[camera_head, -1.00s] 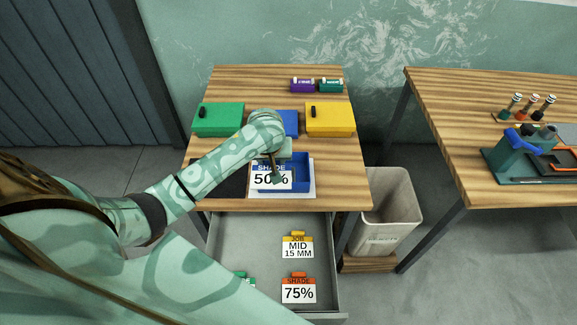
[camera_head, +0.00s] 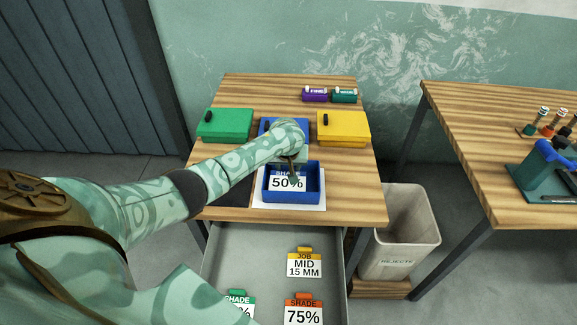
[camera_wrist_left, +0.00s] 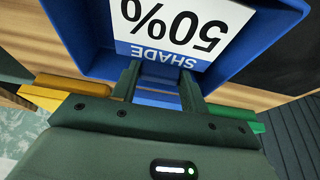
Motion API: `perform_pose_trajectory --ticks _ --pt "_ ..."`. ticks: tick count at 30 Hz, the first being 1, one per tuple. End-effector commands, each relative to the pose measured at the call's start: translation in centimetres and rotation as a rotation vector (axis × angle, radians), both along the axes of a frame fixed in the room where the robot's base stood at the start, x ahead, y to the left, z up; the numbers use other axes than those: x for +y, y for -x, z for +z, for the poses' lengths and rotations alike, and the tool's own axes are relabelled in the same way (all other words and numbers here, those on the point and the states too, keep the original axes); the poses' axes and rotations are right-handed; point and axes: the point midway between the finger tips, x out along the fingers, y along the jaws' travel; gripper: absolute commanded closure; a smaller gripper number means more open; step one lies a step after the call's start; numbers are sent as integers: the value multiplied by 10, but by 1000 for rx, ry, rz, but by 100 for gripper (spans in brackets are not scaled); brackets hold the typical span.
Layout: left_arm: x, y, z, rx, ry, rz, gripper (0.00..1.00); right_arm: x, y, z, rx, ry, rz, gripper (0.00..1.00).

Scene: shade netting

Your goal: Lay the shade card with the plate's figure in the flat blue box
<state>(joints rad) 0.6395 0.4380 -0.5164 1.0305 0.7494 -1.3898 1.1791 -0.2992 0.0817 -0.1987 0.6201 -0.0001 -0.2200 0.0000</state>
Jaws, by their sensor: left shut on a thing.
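The white shade card marked 50% (camera_head: 287,184) with a blue SHADE band is inside the open, flat blue box (camera_head: 291,197) on the table. The card also shows in the wrist view (camera_wrist_left: 180,28), framed by the box walls. My left gripper (camera_head: 292,164) reaches over the back of the box. Whether the card rests on the box floor is unclear. I cannot make out a plate with a figure. My right gripper is out of view.
Green (camera_head: 225,124), blue (camera_head: 268,126) and yellow (camera_head: 343,127) closed boxes stand behind. A rejects bin (camera_head: 398,235) stands right.

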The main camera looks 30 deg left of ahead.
Motion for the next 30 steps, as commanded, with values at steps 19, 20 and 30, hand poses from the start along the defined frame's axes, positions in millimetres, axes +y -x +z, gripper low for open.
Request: perform_pose_trajectory --ticks 19,20,30 --pt "0 0 -3 0 0 0 34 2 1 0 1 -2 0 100" --pt "0 0 -1 -1 -1 0 34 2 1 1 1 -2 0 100" --pt "-13 22 68 -2 2 -1 34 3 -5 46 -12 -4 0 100"
